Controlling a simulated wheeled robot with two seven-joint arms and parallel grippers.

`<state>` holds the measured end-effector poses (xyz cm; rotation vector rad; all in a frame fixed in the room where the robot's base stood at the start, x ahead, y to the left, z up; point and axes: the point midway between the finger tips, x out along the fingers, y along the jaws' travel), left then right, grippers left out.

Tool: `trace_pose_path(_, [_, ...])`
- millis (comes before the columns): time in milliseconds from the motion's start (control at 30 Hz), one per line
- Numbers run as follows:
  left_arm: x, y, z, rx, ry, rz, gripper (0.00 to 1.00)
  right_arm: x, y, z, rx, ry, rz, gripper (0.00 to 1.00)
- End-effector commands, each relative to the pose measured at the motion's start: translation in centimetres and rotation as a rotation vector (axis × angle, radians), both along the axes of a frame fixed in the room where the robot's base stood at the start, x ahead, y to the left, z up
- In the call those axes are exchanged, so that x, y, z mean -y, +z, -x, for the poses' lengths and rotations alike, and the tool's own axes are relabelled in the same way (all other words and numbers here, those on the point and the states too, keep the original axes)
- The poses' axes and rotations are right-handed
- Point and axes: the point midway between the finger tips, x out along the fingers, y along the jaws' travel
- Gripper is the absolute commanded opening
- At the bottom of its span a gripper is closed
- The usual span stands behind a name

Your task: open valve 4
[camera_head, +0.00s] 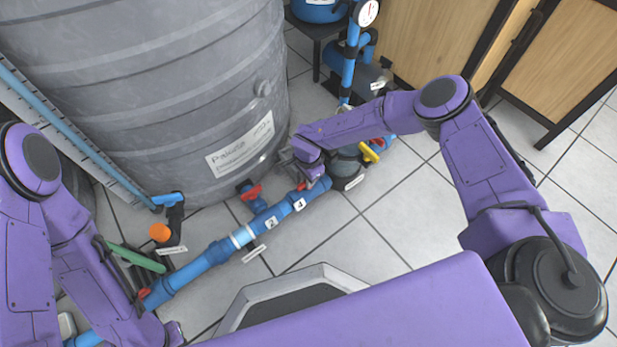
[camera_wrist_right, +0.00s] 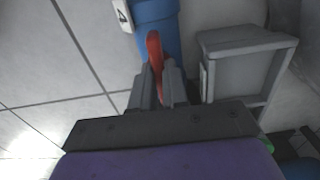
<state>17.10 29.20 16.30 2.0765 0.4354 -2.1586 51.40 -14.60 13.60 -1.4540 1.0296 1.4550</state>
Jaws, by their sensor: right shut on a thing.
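Valve 4 sits on the blue pipe (camera_head: 275,218) by the label 4 (camera_head: 299,204). Its red handle (camera_wrist_right: 154,48) is between the fingers of my right gripper (camera_wrist_right: 158,85) in the right wrist view. The gripper is shut on the handle. In the head view my right gripper (camera_head: 309,172) is at the right part of the pipe and hides most of this handle. My left arm shows at the left, but its fingers are not visible.
A large grey tank (camera_head: 150,90) stands behind the pipe. Another red valve handle (camera_head: 252,192) is beside label 2 (camera_head: 271,222).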

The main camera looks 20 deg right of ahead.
Motion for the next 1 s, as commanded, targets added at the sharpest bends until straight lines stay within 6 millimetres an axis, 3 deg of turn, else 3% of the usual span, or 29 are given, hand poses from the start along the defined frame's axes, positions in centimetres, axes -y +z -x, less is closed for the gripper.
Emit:
trace_pose_path(533, [0.0,0.0,0.0,0.000,0.000,0.000,0.00,0.2,0.0,-0.1,0.003,0.025,0.003,0.00])
trace_pose_path(567, [0.0,0.0,0.0,0.000,0.000,0.000,0.00,0.2,0.0,-0.1,0.003,0.025,0.003,0.17])
trace_pose_path(633, [0.0,0.0,0.0,0.000,0.000,0.000,0.00,0.2,0.0,-0.1,0.003,0.025,0.002,0.39])
trace_pose_path(900, [0.0,0.0,0.0,0.001,0.001,0.000,0.00,0.0,0.1,-0.1,0.001,0.025,0.001,0.39])
trace_pose_path(1000, [0.0,0.5,-0.3,0.026,0.020,-0.008,0.00,0.0,1.0,-0.1,0.002,0.026,0.000,0.39])
